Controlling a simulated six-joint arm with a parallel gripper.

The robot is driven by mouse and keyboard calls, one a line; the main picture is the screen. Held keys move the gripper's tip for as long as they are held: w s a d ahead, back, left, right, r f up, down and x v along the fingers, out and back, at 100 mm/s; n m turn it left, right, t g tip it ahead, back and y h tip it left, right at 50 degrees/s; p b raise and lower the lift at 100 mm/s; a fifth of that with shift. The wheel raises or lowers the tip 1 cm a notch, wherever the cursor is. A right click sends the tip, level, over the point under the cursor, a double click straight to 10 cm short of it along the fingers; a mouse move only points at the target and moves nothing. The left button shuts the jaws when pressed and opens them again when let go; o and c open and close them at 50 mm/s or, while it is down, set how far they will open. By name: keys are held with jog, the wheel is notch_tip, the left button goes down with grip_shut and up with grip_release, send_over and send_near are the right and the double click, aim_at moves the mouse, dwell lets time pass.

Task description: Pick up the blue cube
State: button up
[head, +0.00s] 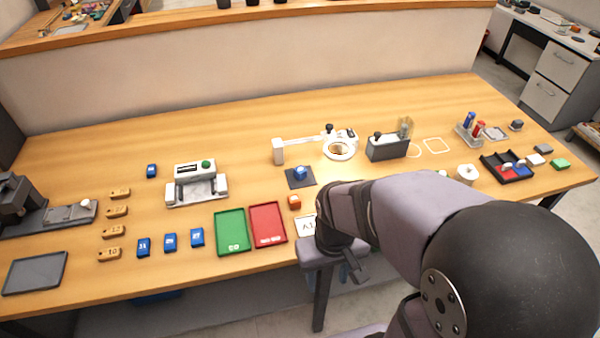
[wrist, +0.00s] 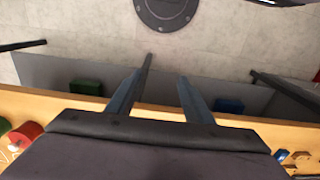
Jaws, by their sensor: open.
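A small blue block (head: 300,172), which looks like the blue cube, sits on a dark square pad (head: 296,183) in the middle of the table; its exact shape is too small to tell. My gripper (head: 355,268) is at the table's front edge, nearer the camera and to the right of the block, apart from it. In the wrist view my gripper (wrist: 167,72) has its two fingers spread with nothing between them, over the floor beyond the table edge. The block on the pad does not show in the wrist view.
Green (head: 232,248) and red (head: 268,238) trays lie to the left of my gripper. A ring magnifier (head: 338,149) stands behind right. Several numbered blue blocks (head: 170,242) stand front left.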

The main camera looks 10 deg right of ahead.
aim_at(301, 169)
jog(key=shift+w, duration=0.1)
